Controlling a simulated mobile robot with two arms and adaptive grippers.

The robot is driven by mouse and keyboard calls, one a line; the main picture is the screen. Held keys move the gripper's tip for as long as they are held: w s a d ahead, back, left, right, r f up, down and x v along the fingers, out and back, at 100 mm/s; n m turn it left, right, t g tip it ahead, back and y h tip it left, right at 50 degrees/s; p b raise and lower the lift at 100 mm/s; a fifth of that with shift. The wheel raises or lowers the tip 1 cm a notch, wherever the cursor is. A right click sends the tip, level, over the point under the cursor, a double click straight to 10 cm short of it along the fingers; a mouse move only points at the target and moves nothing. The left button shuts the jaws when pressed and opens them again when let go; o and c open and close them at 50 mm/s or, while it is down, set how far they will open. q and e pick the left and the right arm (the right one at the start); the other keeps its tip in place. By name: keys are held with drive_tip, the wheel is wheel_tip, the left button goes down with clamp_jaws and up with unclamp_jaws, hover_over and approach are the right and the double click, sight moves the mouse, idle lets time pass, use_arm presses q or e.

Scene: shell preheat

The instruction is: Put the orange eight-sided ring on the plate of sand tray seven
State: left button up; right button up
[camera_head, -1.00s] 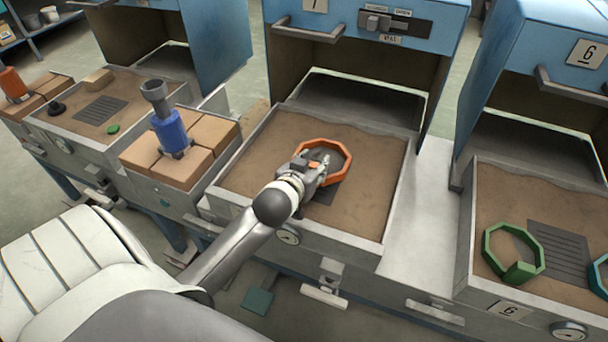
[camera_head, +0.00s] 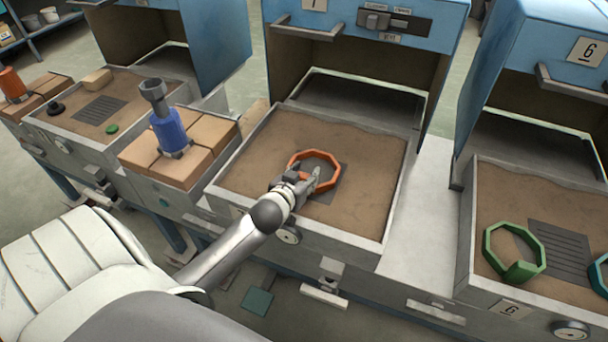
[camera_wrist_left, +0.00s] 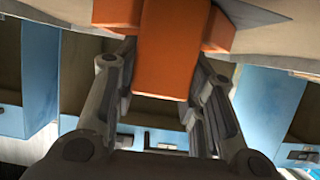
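The orange eight-sided ring (camera_head: 316,152) is over the dark plate (camera_head: 334,187) in the sand tray (camera_head: 348,250) at the middle of the head view. The ring sits toward the plate's left side, and the plate shows inside and to the right of it. I cannot tell whether the ring touches the plate. My left gripper (camera_head: 310,179) is at the ring's near side. In the left wrist view the ring's orange block (camera_wrist_left: 165,65) is between the two fingers, which close on it. My right gripper is not in view.
A blue oven with a partly cut number plate (camera_head: 314,4) stands behind the tray. At right, tray six holds a green ring (camera_head: 487,250) and part of a teal ring (camera_head: 601,275). At left, bricks (camera_head: 180,170) carry a blue tool (camera_head: 169,130). Sand around the plate is clear.

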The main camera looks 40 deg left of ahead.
use_arm(q)
drive_tip(key=o, duration=0.5)
drive_tip(key=shift+c, duration=0.2)
drive_tip(key=shift+r, duration=0.1)
drive_tip(key=v, duration=1.2)
drive_tip(key=shift+s, duration=0.1)
